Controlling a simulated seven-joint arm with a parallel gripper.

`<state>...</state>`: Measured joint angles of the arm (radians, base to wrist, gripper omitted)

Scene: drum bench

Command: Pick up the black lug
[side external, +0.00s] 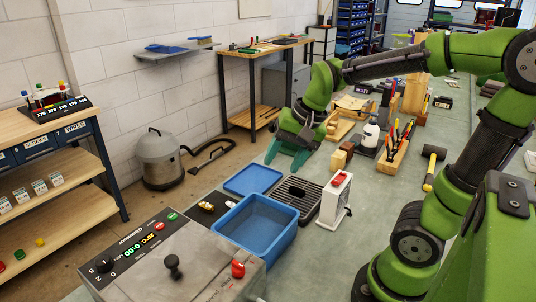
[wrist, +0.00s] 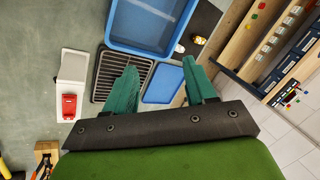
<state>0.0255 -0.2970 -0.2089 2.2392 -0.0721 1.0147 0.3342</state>
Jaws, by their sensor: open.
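A black knob-like piece (side external: 173,264) stands upright on top of the grey machine (side external: 135,268) at the front left in the side view. A small dark piece (side external: 296,191) also lies on the black slotted grate (side external: 309,205). I cannot tell for sure which of them is the black lug. My gripper (side external: 286,157) is open and empty, with green fingers, above the bench behind the grate. In the wrist view my gripper (wrist: 160,66) is spread, with one finger partly covering the grate (wrist: 112,70). I make out no lug there.
A blue bin (side external: 256,225) stands between the machine and the grate, with a flat blue tray (side external: 252,180) behind it. A white box with a red top (side external: 337,195) stands right of the grate. A tool holder (side external: 396,155) and a mallet (side external: 432,165) are farther right.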

